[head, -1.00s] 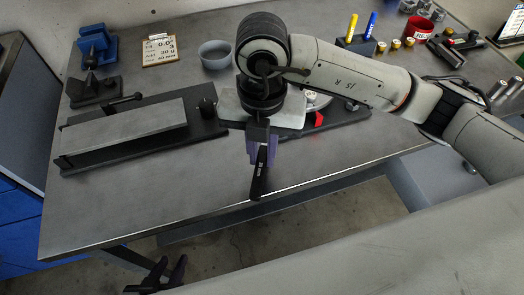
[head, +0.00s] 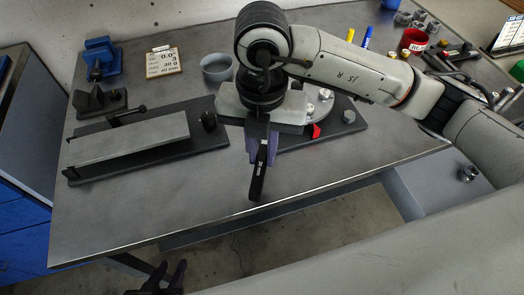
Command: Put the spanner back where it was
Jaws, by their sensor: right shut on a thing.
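My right gripper (head: 260,148) hangs over the front half of the bench, below its wrist, with purple fingers. It is shut on the spanner (head: 257,184), a dark bar with small white marking that points down toward the bench's front edge. The spanner's far end is hidden by the fingers, and I cannot tell its height above the bench. My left gripper (head: 166,276) is low at the bottom edge, in front of the bench, with its dark fingers apart and nothing visible between them.
A long grey plate on a dark base (head: 130,138) lies left. A balancing fixture (head: 348,128) with a red pointer (head: 314,131) is partly behind my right arm. The front strip is clear.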

